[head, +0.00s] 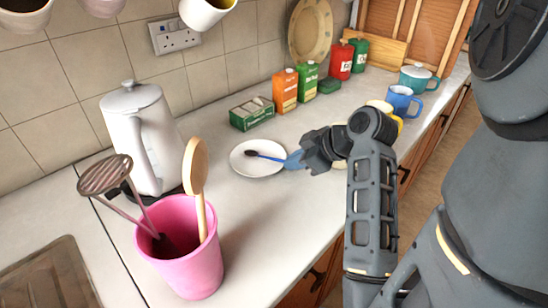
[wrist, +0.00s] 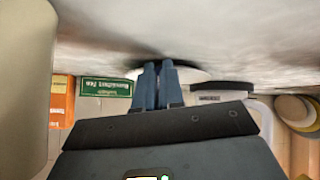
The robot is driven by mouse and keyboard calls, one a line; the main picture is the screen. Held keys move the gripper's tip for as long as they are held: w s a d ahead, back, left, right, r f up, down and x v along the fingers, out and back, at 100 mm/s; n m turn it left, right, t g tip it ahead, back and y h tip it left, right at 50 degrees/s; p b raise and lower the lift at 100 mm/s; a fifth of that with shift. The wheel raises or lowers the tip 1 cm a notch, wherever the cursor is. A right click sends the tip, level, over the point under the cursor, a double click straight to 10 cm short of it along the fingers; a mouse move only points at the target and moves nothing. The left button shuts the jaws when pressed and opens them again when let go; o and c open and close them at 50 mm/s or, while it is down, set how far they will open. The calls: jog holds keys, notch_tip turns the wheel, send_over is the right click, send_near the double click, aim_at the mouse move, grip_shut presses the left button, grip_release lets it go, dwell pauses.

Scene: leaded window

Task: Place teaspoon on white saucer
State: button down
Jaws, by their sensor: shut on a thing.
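The white saucer (head: 246,167) lies on the counter in the middle of the head view. The teaspoon (head: 268,157) has a dark end and reaches from above the saucer to my gripper's blue fingertips. My gripper (head: 293,160) is at the saucer's right edge, shut on the teaspoon. I cannot tell whether the spoon touches the saucer. In the wrist view my gripper's blue fingers (wrist: 157,88) are together in front of the saucer's white rim (wrist: 191,74), and they hide the teaspoon.
A green box (head: 252,113) and orange and green cartons (head: 285,90) stand behind the saucer. A white kettle (head: 138,130) and a pink pot with utensils (head: 185,260) are to the left. Blue (head: 402,101) and teal (head: 415,78) mugs stand right. Counter in front of the saucer is clear.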

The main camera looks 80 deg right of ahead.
jog(key=shift+r, duration=0.5)
jog(key=r, duration=0.3)
jog(key=shift+s+d+r, duration=0.15)
jog(key=shift+d+r, duration=0.1)
jog(key=s+d+r, duration=0.5)
jog(key=s+d, duration=0.1)
jog(key=shift+s+d+r+p, duration=0.25)
jog(key=shift+s+r+p, duration=0.05)
jog(key=shift+r+p, duration=0.1)
jog(key=shift+s+d+r+p, duration=0.35)
jog(key=shift+s+d+p, duration=0.25)
jog(key=shift+s+d, duration=0.05)
